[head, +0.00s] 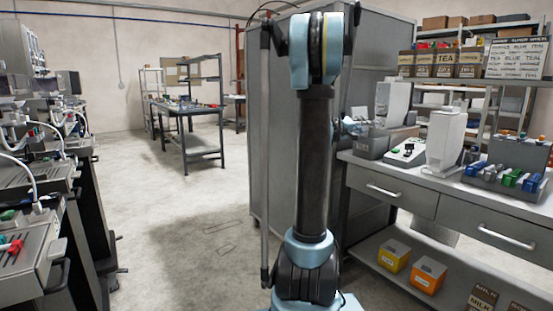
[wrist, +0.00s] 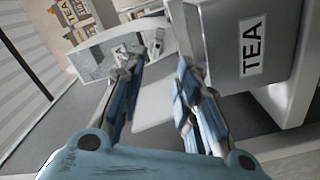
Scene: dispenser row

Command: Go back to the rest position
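My gripper (wrist: 158,78) is open in the wrist view, with its two blue-grey fingers spread apart. I see nothing held between them. A grey dispenser with a TEA label (wrist: 252,45) stands close by, to the right of the fingers. A pale panel or tray (wrist: 152,106) shows beyond the gap between the fingers; I cannot tell what it belongs to. In the head view my arm stands upright in the middle and my gripper cannot be made out clearly.
In the head view a counter (head: 460,190) on the right carries white dispensers (head: 446,142) and a rack of coloured items (head: 508,170). A tall grey cabinet (head: 270,130) stands behind my arm. Machines (head: 40,180) line the left. The floor (head: 170,215) between is clear.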

